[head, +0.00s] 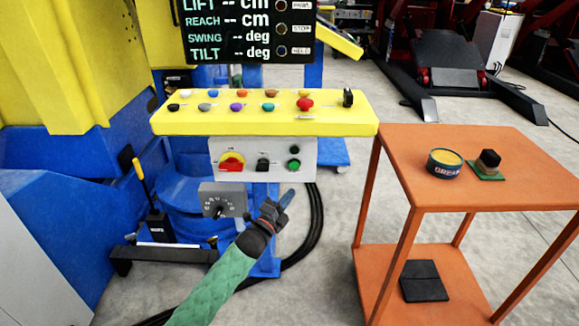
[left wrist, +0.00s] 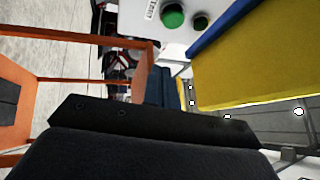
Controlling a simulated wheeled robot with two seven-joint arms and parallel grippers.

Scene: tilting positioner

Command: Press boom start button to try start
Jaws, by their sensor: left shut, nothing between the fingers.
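A grey control box (head: 213,160) hangs under the yellow button panel (head: 345,124). I cannot read which is boom start. My left gripper (head: 287,197) is shut and empty, below the box and apart from the buttons. My right gripper is out of view.
The yellow panel above bears several coloured knobs and a red button (head: 305,104). A grey dial box (head: 222,200) sits left of my gripper. An orange cart (head: 400,185) with a grease tin (head: 444,164) stands at right. A black cable (head: 321,225) hangs behind my gripper.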

